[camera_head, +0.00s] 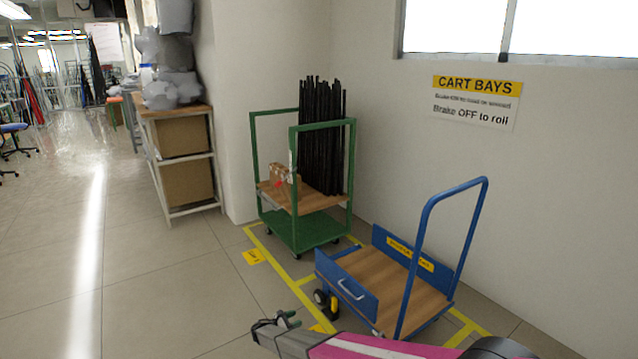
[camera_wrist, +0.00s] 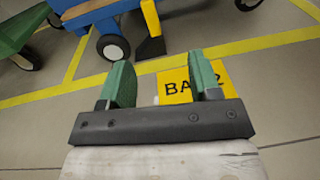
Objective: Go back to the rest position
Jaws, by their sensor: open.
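My gripper (camera_head: 285,318) reaches in from the bottom of the head view, to the front left of the blue cart (camera_head: 400,285). In the wrist view my gripper (camera_wrist: 163,85) shows two green fingers set wide apart with nothing between them. Below and beyond them lies a yellow floor label (camera_wrist: 178,88), partly hidden, with "BA" and "2" readable. A wheel (camera_wrist: 113,47) of the blue cart and a yellow pedal (camera_wrist: 151,18) with a dark lower end show just beyond the fingers. The fingers appear apart from the cart.
A green cart (camera_head: 295,228) with black rods (camera_head: 322,140) and a small brown box stands behind the blue cart. Yellow lines mark the bays, under a "CART BAYS" sign (camera_head: 477,100). A shelf (camera_head: 180,160) stands at left. The floor (camera_head: 140,280) at left is clear.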

